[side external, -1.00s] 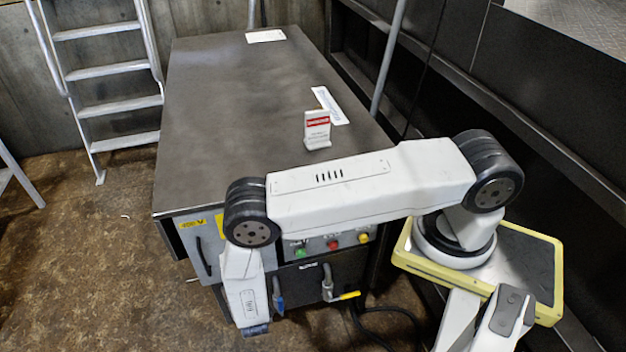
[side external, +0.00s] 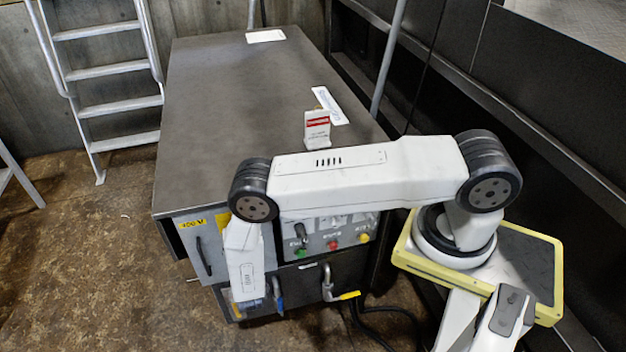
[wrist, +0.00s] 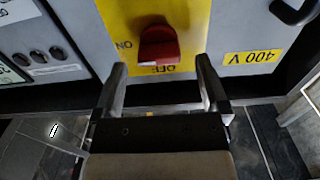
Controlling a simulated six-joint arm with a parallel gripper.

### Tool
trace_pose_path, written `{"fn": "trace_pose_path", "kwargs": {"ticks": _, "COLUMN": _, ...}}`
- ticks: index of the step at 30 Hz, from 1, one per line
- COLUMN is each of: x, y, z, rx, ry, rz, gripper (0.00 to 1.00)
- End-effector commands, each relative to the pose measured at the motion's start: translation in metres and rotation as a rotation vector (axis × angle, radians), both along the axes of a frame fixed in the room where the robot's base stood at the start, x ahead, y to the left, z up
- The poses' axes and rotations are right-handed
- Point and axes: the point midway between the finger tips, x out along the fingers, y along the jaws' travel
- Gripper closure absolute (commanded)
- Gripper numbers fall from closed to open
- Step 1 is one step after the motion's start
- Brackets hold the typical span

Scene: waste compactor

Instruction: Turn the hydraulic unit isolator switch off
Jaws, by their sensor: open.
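The isolator switch is a red rotary knob (wrist: 159,45) on a yellow plate (wrist: 120,22) in the wrist view. Letters reading ON and what looks like OFF appear upside down beside the knob; a pale mark on the knob lies at the OFF lettering. My gripper (wrist: 161,72) is open, its two black fingers apart on either side of the knob's lower edge, with nothing between them at the tips. I cannot tell how far the tips are from the panel. In the side external view the arm hides the knob, and the gripper is hidden or barely visible below the wrist.
A 400 V label (wrist: 251,57) and a dark handle (wrist: 294,12) are on the panel near the knob. The cabinet (side external: 235,110) carries a control panel with coloured buttons (side external: 333,243). A hose fitting with a yellow lever (side external: 349,295) is below. A ladder (side external: 105,70) stands at left.

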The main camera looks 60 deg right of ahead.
Motion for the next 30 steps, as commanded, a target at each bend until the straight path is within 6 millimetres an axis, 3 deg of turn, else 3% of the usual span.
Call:
{"fn": "trace_pose_path", "kwargs": {"ticks": 6, "x": 0.0106, "y": -0.0110, "z": -0.0003, "rx": 0.000, "ry": 0.001, "rz": 0.000, "gripper": 0.06}}
{"fn": "trace_pose_path", "kwargs": {"ticks": 16, "x": 0.0125, "y": -0.0127, "z": -0.0002, "rx": 0.000, "ry": 0.001, "rz": 0.001, "gripper": 0.06}}
{"fn": "trace_pose_path", "kwargs": {"ticks": 17, "x": 0.0125, "y": -0.0127, "z": -0.0002, "rx": 0.000, "ry": 0.001, "rz": 0.001, "gripper": 0.12}}
{"fn": "trace_pose_path", "kwargs": {"ticks": 25, "x": 0.0123, "y": -0.0126, "z": -0.0002, "rx": 0.000, "ry": 0.001, "rz": 0.001, "gripper": 0.98}}
{"fn": "trace_pose_path", "kwargs": {"ticks": 30, "x": 0.0122, "y": -0.0124, "z": -0.0002, "rx": -0.004, "ry": 0.005, "rz": 0.001, "gripper": 1.00}}
